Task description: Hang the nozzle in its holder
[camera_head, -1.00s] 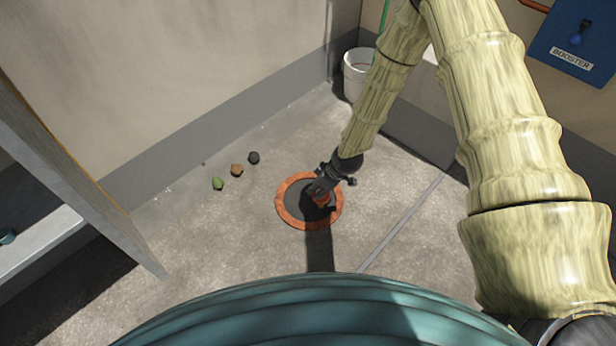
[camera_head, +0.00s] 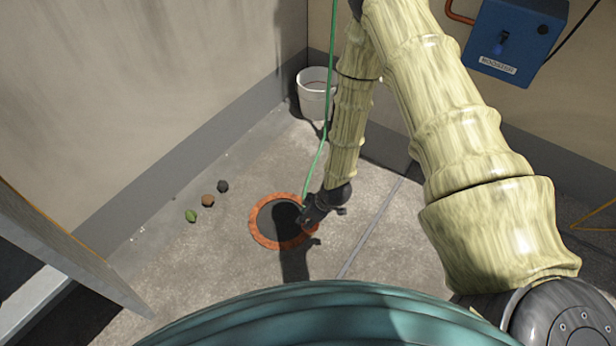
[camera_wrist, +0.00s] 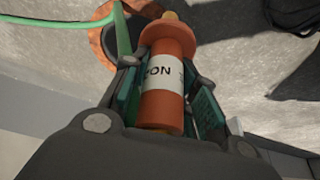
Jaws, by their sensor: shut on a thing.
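The nozzle (camera_wrist: 165,75) is an orange cylinder with a flange and a white label reading "ON" in part. My gripper (camera_wrist: 165,95) is shut on it in the wrist view, with teal pads at both sides. In the head view my gripper (camera_head: 308,218) hangs low over the right edge of an orange ring with a dark centre (camera_head: 264,240). The nozzle is mostly hidden there. A green hose (camera_head: 327,130) runs from above down to my gripper, and it also shows in the wrist view (camera_wrist: 50,21). I cannot make out the holder.
A white bucket (camera_head: 314,98) stands by the wall behind. A blue box (camera_head: 515,40) with a label hangs on the back wall. A slanted grey panel (camera_head: 75,255) stands at left. The floor between is clear.

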